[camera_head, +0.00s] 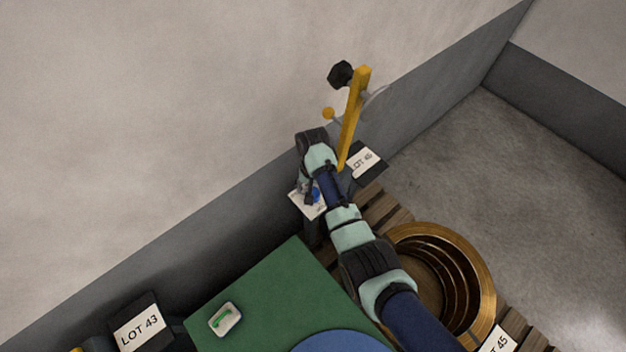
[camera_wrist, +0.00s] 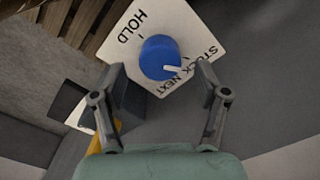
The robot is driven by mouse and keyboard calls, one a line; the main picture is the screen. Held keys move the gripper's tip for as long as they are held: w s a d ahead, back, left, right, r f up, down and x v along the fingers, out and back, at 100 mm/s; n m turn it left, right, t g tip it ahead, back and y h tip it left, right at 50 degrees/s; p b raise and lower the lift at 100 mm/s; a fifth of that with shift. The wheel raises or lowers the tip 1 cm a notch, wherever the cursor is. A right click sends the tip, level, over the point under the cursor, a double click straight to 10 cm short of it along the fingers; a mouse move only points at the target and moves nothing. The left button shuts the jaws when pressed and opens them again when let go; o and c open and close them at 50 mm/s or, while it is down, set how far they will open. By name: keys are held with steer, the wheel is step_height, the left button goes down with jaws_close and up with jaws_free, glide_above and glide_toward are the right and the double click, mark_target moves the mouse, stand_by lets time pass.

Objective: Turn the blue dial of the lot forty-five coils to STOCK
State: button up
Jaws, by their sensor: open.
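The blue dial (camera_wrist: 158,56) sits on a white plate (camera_wrist: 183,32) marked HOLD, STOCK and NEXT in the wrist view. Its white pointer (camera_wrist: 174,69) points right and slightly down, toward the STOCK and NEXT side; I cannot tell exactly which mark it meets. My gripper (camera_wrist: 162,76) is open, with one finger on each side of the dial in that view; contact cannot be told. In the head view the dial (camera_head: 316,193) is partly hidden by my gripper (camera_head: 310,190). The copper coils (camera_head: 480,262) stand right of my arm, with a partly cut-off 45 sign (camera_head: 499,342).
A yellow post (camera_head: 353,118) with a black knob (camera_head: 341,74) rises behind my wrist, near a lot sign (camera_head: 364,161). A green surface (camera_head: 275,285) lies left, with a small tray (camera_head: 224,320). A LOT 43 sign (camera_head: 139,334) stands lower left. The wall is close behind.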

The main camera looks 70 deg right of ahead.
mark_target(313, 193)
step_height(313, 193, up, 10)
stand_by(0.7)
